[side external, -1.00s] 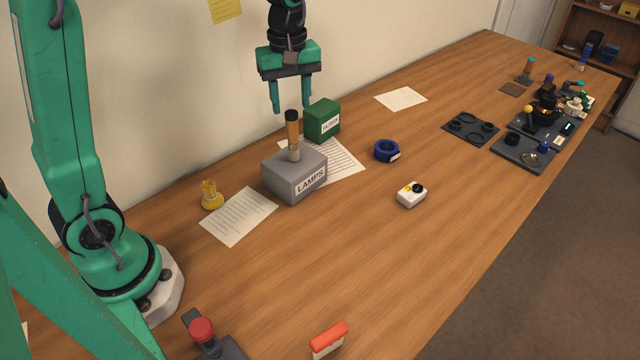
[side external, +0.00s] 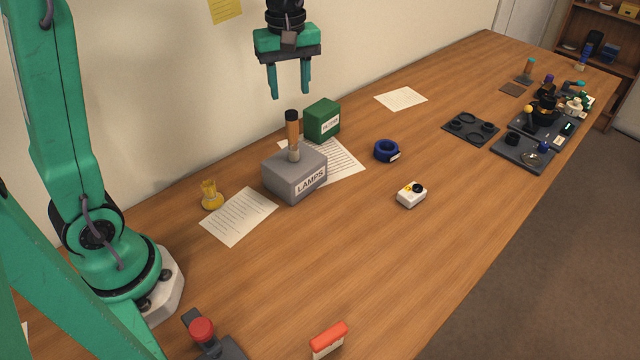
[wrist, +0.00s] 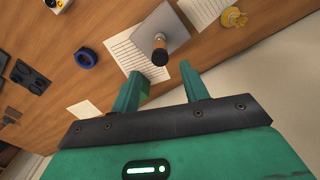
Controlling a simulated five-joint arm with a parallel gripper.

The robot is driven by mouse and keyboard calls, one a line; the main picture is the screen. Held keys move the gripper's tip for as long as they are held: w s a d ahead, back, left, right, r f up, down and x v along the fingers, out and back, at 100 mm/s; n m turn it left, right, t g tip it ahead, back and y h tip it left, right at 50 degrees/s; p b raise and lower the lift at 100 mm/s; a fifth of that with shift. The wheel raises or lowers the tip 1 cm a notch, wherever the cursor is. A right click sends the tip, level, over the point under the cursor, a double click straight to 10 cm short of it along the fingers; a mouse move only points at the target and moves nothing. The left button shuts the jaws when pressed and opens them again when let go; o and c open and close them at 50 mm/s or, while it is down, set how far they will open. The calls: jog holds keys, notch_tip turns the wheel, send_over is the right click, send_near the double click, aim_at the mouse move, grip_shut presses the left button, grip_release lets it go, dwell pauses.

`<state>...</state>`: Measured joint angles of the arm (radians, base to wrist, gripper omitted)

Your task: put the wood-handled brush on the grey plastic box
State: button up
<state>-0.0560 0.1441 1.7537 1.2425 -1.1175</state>
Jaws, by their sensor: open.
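The wood-handled brush (side external: 292,131) stands upright on top of the grey plastic box (side external: 283,186), which has a label reading LAMPS. In the wrist view the brush (wrist: 160,50) is seen nearly end-on over the grey box (wrist: 176,25). My gripper (side external: 290,95) is open and empty, above and apart from the brush. In the wrist view the open fingers of my gripper (wrist: 165,82) have nothing between them, and the brush lies beyond their tips.
A green box (side external: 321,118) stands just behind the grey box, near the wall. A blue tape roll (side external: 386,151), a white device (side external: 411,195) and a yellow object (side external: 211,196) are nearby. Dark trays (side external: 470,128) lie at the far right.

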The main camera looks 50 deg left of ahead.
jog(key=shift+s+d+r+m, duration=0.1)
jog(key=shift+s+r+m, duration=0.2)
jog(key=shift+s, duration=0.15)
jog(key=s+d+m+t, duration=0.2)
jog(key=s+m+t, duration=0.3)
jog(key=s+m, duration=0.7)
jog(key=s, duration=0.5)
jog(key=shift+s+r+m+t, duration=0.15)
jog(key=shift+s+m+t, duration=0.15)
jog(key=shift+m, duration=0.1)
